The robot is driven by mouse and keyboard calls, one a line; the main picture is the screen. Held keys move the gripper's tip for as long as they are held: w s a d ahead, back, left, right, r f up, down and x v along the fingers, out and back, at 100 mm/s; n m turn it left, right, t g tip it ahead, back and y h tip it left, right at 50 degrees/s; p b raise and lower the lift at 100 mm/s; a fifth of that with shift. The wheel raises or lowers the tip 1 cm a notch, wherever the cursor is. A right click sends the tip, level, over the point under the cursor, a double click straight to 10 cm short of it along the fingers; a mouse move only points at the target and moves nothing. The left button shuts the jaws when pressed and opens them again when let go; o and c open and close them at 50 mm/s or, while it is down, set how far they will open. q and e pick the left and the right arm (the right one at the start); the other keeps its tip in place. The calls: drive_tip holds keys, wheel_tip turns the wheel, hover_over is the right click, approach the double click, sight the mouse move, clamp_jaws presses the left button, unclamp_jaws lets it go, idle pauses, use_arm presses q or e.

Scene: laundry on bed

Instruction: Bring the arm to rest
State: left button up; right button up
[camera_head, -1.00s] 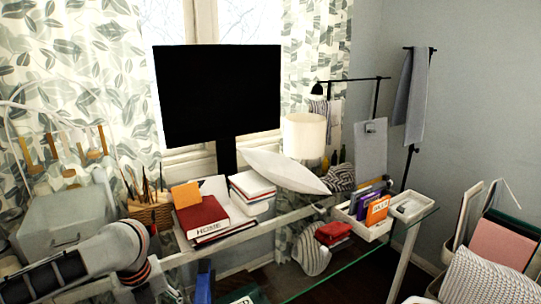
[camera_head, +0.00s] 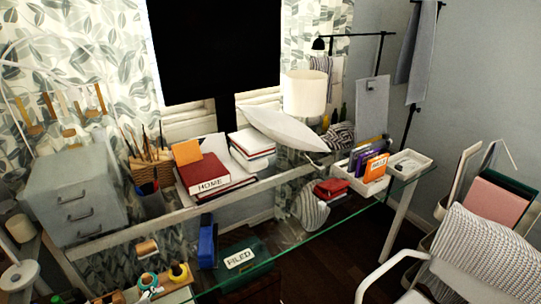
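Neither of my grippers is in view, and no part of my arms shows clearly. Whether they are open or shut, and what they are near, is hidden from this view. A glass desk (camera_head: 335,218) with a pale frame stretches across the middle of the view.
Books (camera_head: 213,185), a white tray (camera_head: 408,163), a pencil basket (camera_head: 152,172) and a grey drawer cabinet (camera_head: 75,195) stand along the desk. A black monitor (camera_head: 215,50) rises behind. A white chair (camera_head: 485,250) stands at the right. Dark floor (camera_head: 325,275) shows at the front.

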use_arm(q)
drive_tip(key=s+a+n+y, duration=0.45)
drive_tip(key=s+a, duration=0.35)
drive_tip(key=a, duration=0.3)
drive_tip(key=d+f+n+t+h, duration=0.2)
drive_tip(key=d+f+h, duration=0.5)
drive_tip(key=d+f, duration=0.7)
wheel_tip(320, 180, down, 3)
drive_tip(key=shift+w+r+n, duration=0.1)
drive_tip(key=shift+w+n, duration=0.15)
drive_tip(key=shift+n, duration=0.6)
